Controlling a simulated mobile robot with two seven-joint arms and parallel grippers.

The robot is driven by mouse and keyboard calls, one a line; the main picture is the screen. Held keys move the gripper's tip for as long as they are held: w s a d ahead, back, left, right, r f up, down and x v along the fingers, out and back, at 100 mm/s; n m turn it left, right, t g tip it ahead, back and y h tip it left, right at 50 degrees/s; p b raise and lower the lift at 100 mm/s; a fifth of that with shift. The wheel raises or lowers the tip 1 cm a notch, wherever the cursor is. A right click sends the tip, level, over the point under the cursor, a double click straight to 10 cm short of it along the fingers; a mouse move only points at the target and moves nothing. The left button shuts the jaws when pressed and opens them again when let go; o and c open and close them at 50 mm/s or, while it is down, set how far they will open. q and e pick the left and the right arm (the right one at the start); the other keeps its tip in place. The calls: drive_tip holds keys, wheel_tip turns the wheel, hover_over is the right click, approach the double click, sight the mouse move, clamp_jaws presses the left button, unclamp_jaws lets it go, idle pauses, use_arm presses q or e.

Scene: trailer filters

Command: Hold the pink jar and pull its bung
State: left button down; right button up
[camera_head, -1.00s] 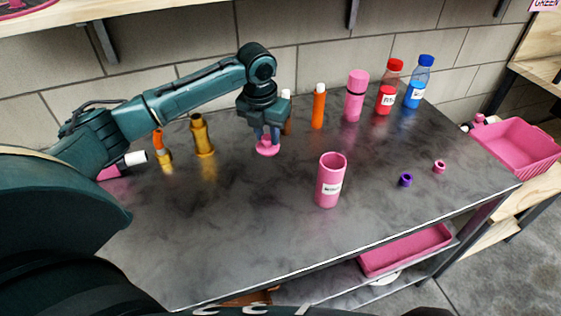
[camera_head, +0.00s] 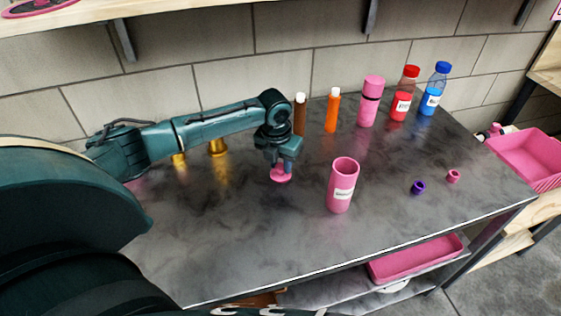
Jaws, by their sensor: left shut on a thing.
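The pink jar (camera_head: 341,193) stands upright near the middle of the metal table, with a white label on its front. Its mouth is open and nothing sits in it. My left gripper (camera_head: 281,167) is to the left of the jar, pointing down. It is shut on the pink bung (camera_head: 281,175), a disc with a flared edge, at or just above the table top; I cannot tell whether it touches. No gripper touches the jar. My right gripper is not in view.
A brown vial (camera_head: 299,114), orange vial (camera_head: 332,110), pink flask (camera_head: 371,103), red bottle (camera_head: 401,103) and blue bottle (camera_head: 434,89) stand along the back. Purple (camera_head: 418,188) and pink (camera_head: 453,176) rings lie right. The table (camera_head: 240,240) is clear in front.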

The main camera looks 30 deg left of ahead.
sight(277, 178)
use_arm(q)
drive_tip(key=c, duration=1.1)
unclamp_jaws()
drive_tip(key=shift+f, duration=0.1)
drive_tip(key=r, duration=0.4)
drive_tip(key=s+r, duration=0.1)
drive_tip(key=r, duration=0.7)
drive_tip(key=shift+s+r, duration=0.1)
drive_tip(key=shift+s, duration=0.3)
